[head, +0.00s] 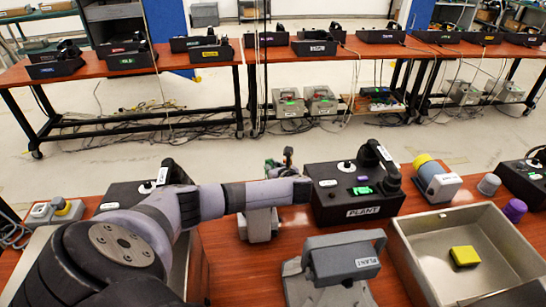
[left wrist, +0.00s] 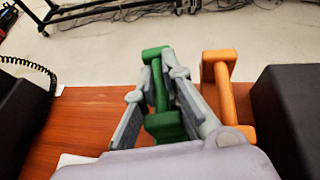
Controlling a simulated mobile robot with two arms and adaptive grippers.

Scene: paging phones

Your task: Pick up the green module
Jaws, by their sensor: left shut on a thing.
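The green module (left wrist: 165,105) is a green dumbbell-shaped piece, held upright between the two fingers of my left gripper (left wrist: 160,95) in the left wrist view. In the head view my left gripper (head: 283,160) reaches across the table to the left side of the black PLANT phone box. Only a small bit of green (head: 269,163) shows there beside the fingers; the rest is hidden by my gripper. An orange piece of similar shape (left wrist: 222,85) stands close to the right of my gripper in the left wrist view. My right gripper is not in view.
The black PLANT phone box (head: 325,207) stands right of my gripper. A grey tray (head: 405,255) holds a yellow block (head: 464,256). A grey PLANT device (head: 345,258) sits in front. Another black box (head: 125,194) is at left. Further tables stand behind.

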